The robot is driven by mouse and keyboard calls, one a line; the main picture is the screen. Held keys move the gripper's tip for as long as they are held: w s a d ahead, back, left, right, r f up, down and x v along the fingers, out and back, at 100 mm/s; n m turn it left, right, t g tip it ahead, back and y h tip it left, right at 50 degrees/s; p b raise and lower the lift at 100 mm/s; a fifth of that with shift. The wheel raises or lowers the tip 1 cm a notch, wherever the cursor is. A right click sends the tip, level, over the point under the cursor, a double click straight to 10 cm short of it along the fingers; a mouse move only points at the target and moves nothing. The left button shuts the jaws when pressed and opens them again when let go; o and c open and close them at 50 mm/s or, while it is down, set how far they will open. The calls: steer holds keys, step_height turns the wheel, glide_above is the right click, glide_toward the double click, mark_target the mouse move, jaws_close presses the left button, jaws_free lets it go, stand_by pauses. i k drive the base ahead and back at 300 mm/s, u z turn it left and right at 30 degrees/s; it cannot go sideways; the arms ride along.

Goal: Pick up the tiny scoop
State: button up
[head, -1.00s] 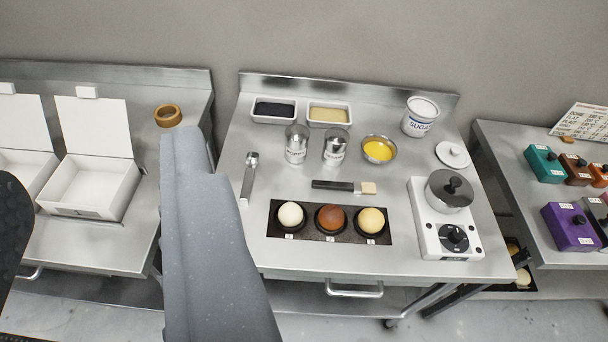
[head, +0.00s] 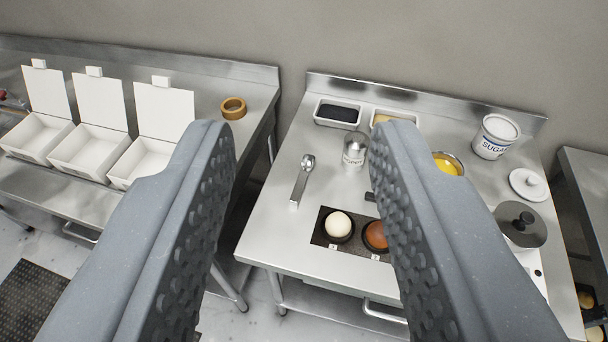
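The tiny scoop (head: 301,181) is a small metal scoop with a flat grey handle. It lies on the left part of the middle steel table (head: 262,238), with its bowl toward the back. My gripper (head: 304,150) is open and empty. Its two grey, studded fingers stand wide apart in the foreground, and the scoop shows between them, farther off and untouched. The right finger hides part of the table's middle.
Behind are a dark-filled white dish (head: 339,113) and a sugar tub (head: 494,137). White boxes (head: 88,150) and a tape roll (head: 233,107) sit on the left table.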

mark_target(307, 162)
steer(key=i, duration=0.9)
steer(key=u, duration=0.05)
